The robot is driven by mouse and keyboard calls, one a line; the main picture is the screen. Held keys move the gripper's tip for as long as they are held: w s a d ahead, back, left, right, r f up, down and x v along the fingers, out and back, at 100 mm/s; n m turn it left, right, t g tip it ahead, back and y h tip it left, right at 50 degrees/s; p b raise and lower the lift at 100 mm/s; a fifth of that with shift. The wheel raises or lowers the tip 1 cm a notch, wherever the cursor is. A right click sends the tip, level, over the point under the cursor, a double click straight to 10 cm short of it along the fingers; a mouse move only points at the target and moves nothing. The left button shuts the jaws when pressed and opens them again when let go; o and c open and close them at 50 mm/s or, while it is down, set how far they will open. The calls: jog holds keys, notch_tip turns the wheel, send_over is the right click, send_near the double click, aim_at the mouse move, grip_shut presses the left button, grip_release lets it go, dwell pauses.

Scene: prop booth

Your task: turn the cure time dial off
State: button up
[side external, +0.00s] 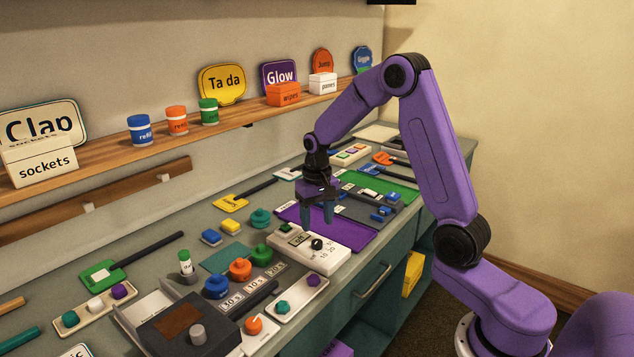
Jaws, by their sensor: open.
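I cannot tell whether the fingertips touch the box.
A purple mat (352,236) lies right behind the box. Orange, blue and teal knobbed pieces stand to its left, near a dark box with a grey knob (198,334). A shelf (240,118) with signs runs along the wall.

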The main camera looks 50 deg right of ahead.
aim_at(317, 241)
notch_tip(317, 241, up, 11)
jog(key=shift+r, duration=0.2)
dwell(0.5)
jog(key=s+a+f+n, duration=0.1)
jog(key=s+a+n, duration=0.8)
jog(key=s+a, duration=0.45)
jog(key=s+f+n, duration=0.1)
jog(key=s+n, duration=0.3)
jog(key=s, duration=0.4)
jog(key=s+a+f+n, duration=0.1)
jog(key=s+n, duration=0.3)
jog(key=s, duration=0.5)
jog(key=shift+s+a+f, duration=0.2)
jog(key=shift+s+f, duration=0.1)
jog(key=shift+f, duration=0.5)
